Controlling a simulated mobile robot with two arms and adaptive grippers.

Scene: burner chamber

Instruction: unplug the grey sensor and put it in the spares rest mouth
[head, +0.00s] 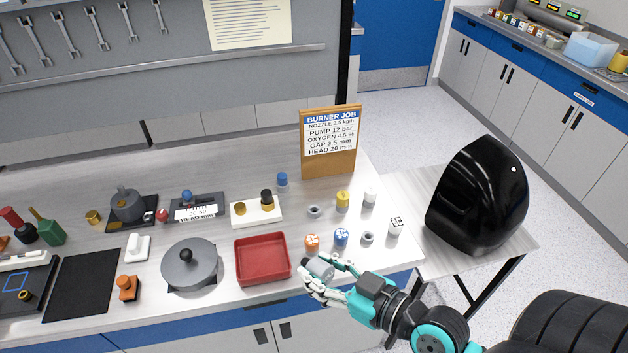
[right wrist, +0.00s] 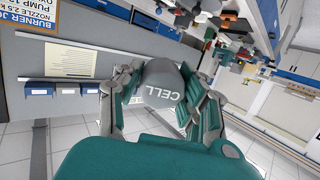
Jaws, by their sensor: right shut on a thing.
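My right gripper (head: 328,282) is shut on a grey cylinder (head: 319,268), held above the bench's front edge, right of the red tray. In the right wrist view the cylinder (right wrist: 163,86) sits between the fingers of the gripper (right wrist: 160,85) and bears the word CELL. A white block (head: 242,218) with a brass piece and a black-topped piece in it stands behind the red tray. I cannot tell which thing is the spares rest or see its mouth. My left gripper is not in view.
A red tray (head: 262,275) and a lidded grey pan (head: 189,280) stand near the front edge. Orange-marked (head: 312,242) and blue-marked (head: 341,237) small cylinders stand close behind my gripper. A job board (head: 328,166) is behind; a black helmet (head: 478,195) is at right.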

